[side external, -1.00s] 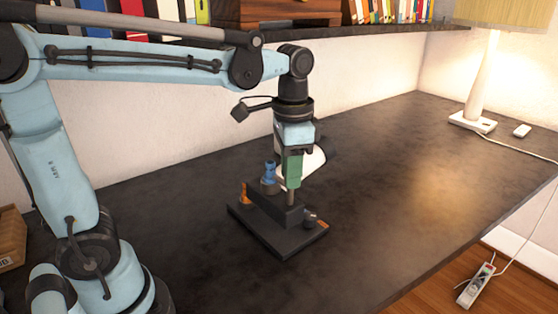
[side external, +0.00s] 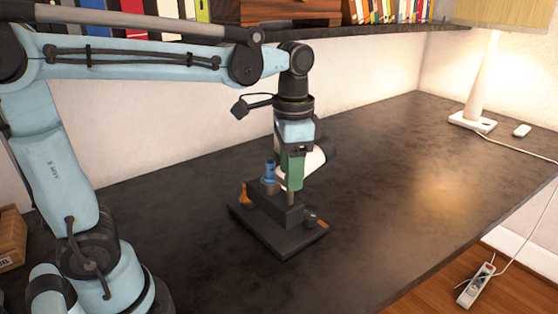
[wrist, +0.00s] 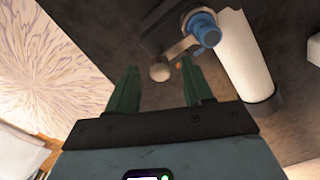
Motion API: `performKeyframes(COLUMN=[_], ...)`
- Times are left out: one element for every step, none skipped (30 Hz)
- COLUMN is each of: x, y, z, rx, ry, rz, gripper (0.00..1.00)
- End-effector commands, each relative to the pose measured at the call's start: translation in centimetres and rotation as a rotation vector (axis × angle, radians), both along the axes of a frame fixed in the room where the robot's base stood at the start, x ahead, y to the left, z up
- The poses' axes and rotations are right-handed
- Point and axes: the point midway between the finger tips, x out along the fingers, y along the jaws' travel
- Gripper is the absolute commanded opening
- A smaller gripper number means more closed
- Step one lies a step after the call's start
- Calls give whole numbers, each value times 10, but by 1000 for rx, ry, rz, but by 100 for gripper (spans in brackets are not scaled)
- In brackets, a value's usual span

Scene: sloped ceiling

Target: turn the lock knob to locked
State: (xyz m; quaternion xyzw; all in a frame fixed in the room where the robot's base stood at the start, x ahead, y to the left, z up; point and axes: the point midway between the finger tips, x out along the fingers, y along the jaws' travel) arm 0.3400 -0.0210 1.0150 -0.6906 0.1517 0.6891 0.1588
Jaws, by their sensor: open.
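A dark lock fixture (side external: 285,238) stands on the dark tabletop, a flat base with a raised block. A blue cap (side external: 269,171) rises at its left; it also shows in the wrist view (wrist: 206,31). In the wrist view a grey arm runs from beside the blue cap to a rounded pale knob (wrist: 160,72). My gripper (side external: 292,188) points down over the block, its green fingers open. In the wrist view the pale knob shows between or just beyond the open fingertips (wrist: 159,68); contact cannot be told.
A white cylinder with a dark end (side external: 313,160) is just behind my gripper, close to the fixture. A lamp (side external: 480,85) stands far right.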

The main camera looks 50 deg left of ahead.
Motion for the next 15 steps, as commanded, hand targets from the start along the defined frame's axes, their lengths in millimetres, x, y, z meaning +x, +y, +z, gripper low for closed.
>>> performKeyframes(x=[0,0,0,0,0,0,0,0,-1,-1,0,0,-1,-1,0], y=[0,0,0,0,0,0,0,0,0,-1,-1,-1,-1,-1,-1], z=[4,7,12,16,21,28,33,38,45,50,55,61,66,71,78], rx=[0,0,0,0,0,0,0,0,0,0,0,0,0,0,0], ry=[0,0,0,0,0,0,0,0,0,0,0,0,0,0,0], rz=[0,0,0,0,0,0,0,0,0,0,0,0,0,0,0], gripper=[51,51,51,51,51,51,51,51,51,51,51,51,51,51,51])
